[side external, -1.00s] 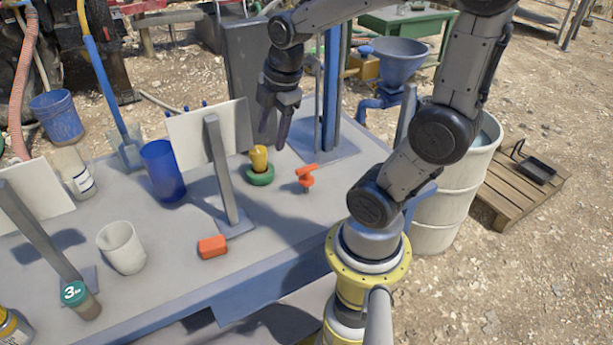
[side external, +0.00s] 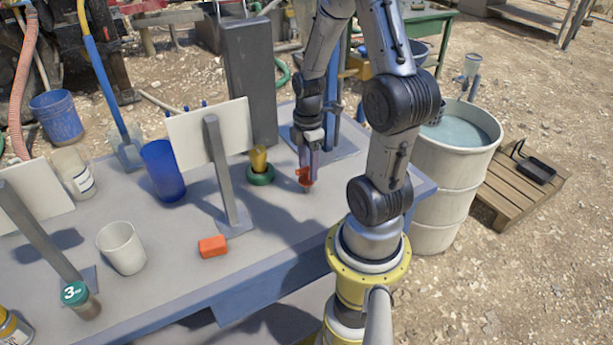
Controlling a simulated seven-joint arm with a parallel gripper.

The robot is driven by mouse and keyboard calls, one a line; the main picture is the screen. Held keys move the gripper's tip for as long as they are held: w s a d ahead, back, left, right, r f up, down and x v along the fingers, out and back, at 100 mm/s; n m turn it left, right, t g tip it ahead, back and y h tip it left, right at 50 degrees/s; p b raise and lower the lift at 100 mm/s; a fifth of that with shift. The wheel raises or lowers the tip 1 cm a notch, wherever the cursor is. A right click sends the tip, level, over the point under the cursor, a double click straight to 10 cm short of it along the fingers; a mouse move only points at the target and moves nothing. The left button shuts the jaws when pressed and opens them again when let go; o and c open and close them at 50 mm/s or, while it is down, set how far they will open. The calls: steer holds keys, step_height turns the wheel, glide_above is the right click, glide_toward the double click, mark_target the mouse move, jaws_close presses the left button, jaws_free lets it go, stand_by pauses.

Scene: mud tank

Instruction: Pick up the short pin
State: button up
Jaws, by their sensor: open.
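A small orange-red pin (side external: 304,183) with a handle-like top and a thin stem stands on the grey table, right of the green ring; I take it as the short pin. My gripper (side external: 307,174) points down at it. The jaws are open, with the fingers around or right beside the pin's top. The fingers hide part of the pin, and I cannot tell whether they touch it.
A yellow piece (side external: 258,159) leans in a green ring (side external: 260,176) just left of my gripper. A white panel on a grey post (side external: 222,180) stands farther left. An orange block (side external: 212,246) lies nearer the front edge. The table front right of it is clear.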

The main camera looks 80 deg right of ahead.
mark_target(306, 179)
steer(key=shift+w+a+f, duration=0.1)
steer(key=shift+w+f, duration=0.05)
steer(key=shift+f, duration=2.8)
steer(key=shift+c, duration=0.4)
jaws_close()
